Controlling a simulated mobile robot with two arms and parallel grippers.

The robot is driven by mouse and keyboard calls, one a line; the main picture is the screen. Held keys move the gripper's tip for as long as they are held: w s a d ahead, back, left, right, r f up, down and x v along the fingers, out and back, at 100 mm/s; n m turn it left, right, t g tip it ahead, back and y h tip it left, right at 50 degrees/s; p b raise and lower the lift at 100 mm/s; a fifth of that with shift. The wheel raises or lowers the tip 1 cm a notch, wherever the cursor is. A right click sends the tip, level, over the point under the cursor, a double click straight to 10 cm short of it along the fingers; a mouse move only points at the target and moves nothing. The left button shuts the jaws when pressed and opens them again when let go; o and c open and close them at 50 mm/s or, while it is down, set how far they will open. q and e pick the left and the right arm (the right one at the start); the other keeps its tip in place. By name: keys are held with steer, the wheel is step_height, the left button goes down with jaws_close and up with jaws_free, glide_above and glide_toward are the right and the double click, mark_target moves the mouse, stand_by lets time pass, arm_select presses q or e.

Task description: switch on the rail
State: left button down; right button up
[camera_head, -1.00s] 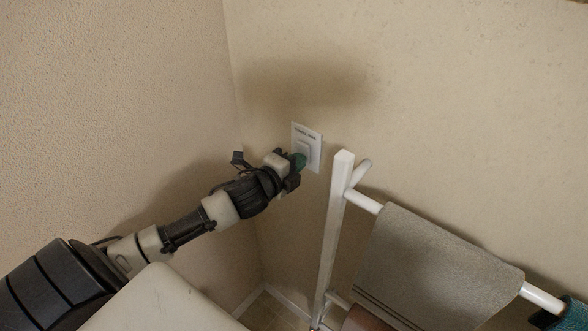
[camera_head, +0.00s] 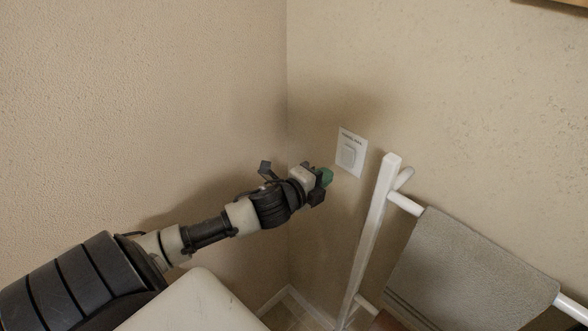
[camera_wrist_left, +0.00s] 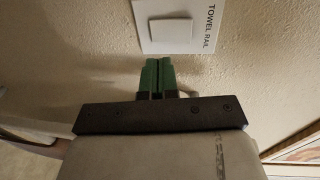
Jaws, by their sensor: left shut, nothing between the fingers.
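A white wall switch (camera_head: 349,153) with a square rocker is on the wall left of the towel rail. In the left wrist view the switch plate (camera_wrist_left: 205,42) reads "TOWEL RAIL", and its rocker (camera_wrist_left: 170,30) shows in full. My left gripper (camera_head: 327,177) has green fingertips and is shut and empty. It is just below and left of the switch, apart from it in the head view. In the wrist view the green fingertips (camera_wrist_left: 158,76) are together, below the plate's edge. The white towel rail (camera_head: 376,230) stands to the right. My right gripper is not in view.
The wall corner is just left of the gripper. The wall above the switch is clear.

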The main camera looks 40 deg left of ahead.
arm_select(q)
steer(key=shift+s+b, duration=0.95)
steer(key=shift+s, duration=2.6)
steer(key=s+d+f+n+g+y, duration=0.2)
steer(key=s+f+n+g+y, duration=0.1)
steer(key=s+f+n+g, duration=0.5)
steer(key=s+d+f+n+g+h, duration=0.2)
steer(key=s+d+f+n+g, duration=0.4)
steer(key=s+d+n, duration=0.4)
step_height(320, 180, down, 26)
steer(key=s+m, duration=0.1)
steer(key=s, duration=0.1)
steer(key=s+a+f+g, duration=0.1)
steer(key=s+a+f, duration=0.1)
steer(key=s+f, duration=1.4)
steer(key=shift+a+f+g, duration=0.25)
steer(key=shift+f+g, duration=0.05)
steer(key=shift+f, duration=0.25)
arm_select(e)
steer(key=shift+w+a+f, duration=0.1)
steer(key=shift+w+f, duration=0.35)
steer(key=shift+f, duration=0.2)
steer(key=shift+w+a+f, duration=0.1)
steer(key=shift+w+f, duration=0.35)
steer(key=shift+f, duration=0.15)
